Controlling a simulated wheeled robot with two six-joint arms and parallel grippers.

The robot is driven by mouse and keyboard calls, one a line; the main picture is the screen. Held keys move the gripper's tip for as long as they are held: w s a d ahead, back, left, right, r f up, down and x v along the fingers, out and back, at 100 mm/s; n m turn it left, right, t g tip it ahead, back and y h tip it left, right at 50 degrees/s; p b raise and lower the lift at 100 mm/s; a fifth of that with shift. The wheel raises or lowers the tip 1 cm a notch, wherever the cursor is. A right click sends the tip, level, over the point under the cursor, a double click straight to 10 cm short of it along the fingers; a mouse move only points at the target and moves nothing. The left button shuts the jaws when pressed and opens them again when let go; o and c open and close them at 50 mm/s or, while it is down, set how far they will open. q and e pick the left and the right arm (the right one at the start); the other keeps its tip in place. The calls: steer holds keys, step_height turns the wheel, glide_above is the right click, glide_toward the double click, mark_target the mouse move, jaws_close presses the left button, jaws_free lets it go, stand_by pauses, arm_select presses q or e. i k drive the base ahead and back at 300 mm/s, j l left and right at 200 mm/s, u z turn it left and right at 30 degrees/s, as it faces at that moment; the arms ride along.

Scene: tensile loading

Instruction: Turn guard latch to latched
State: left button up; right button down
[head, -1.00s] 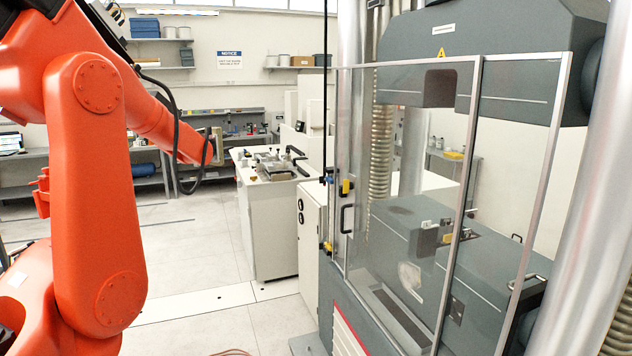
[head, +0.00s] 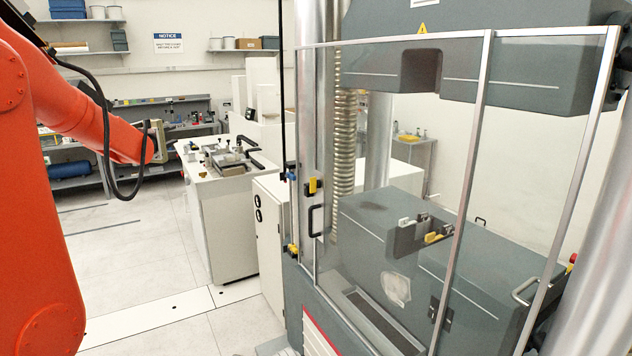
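A clear guard (head: 395,130) in a light metal frame stands in front of the grey testing machine and appears closed. At its left edge is a small yellow and black fitting (head: 313,186), which looks like the guard latch; its turned position is too small to tell. A black pull handle (head: 316,220) sits just below it. A second yellow fitting (head: 292,249) is lower down. My orange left arm comes in from the left, and my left gripper (head: 163,138) is well to the left of the guard, touching nothing I can see. Its fingers are unclear. My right gripper is out of view.
A white cabinet (head: 222,225) with metal fixtures on top stands between my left arm and the machine. Shelves and a grey workbench (head: 75,165) line the back. The pale floor (head: 140,255) at the front left is open.

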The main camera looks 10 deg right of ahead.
mark_target(315, 183)
steer(key=i+j+z, duration=0.1)
steer(key=i+z, duration=0.25)
steer(key=i+j+z, duration=0.2)
steer(key=z, duration=0.2)
steer(key=i+j+z, duration=0.35)
steer(key=k+l, duration=0.05)
